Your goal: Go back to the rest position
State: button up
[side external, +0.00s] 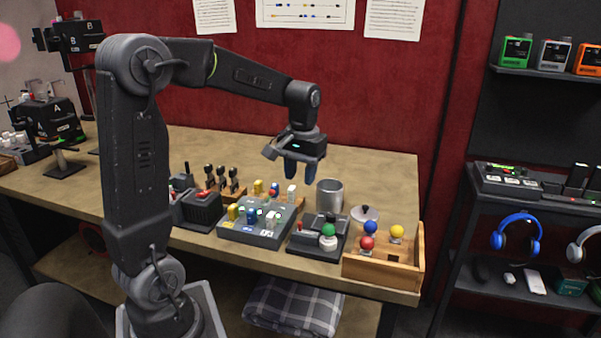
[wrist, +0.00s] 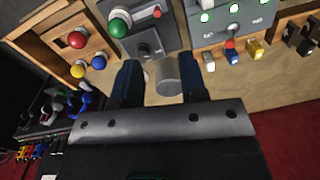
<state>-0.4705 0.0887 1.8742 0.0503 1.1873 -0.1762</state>
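My gripper (side external: 300,172) hangs above the back part of the table (side external: 377,158), fingers pointing down. In the wrist view my gripper (wrist: 160,82) shows two dark blue fingers set apart with nothing held between them. A grey metal cup (side external: 329,194) stands on the table below and to the right of my gripper. The cup also shows between the fingers in the wrist view (wrist: 168,75), farther off and not touched. A box with a green button (side external: 328,231) and a grey box with several coloured switches (side external: 250,234) stand in front of the cup.
A wooden tray (side external: 410,265) with red, blue and yellow knobs sits at the front right corner. A row of levers (side external: 222,178) and a dark box (side external: 197,208) stand to the left. The red wall (side external: 330,85) is behind; the back right of the table is clear.

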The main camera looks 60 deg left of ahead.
jog(key=s+d+r+m+t, duration=0.2)
jog(key=s+d+m+t, duration=0.4)
jog(key=s+d, duration=0.7)
jog(key=d+m, duration=0.1)
jog(key=d, duration=0.3)
jog(key=shift+s+d+r, duration=0.3)
jog(key=shift+s, duration=0.05)
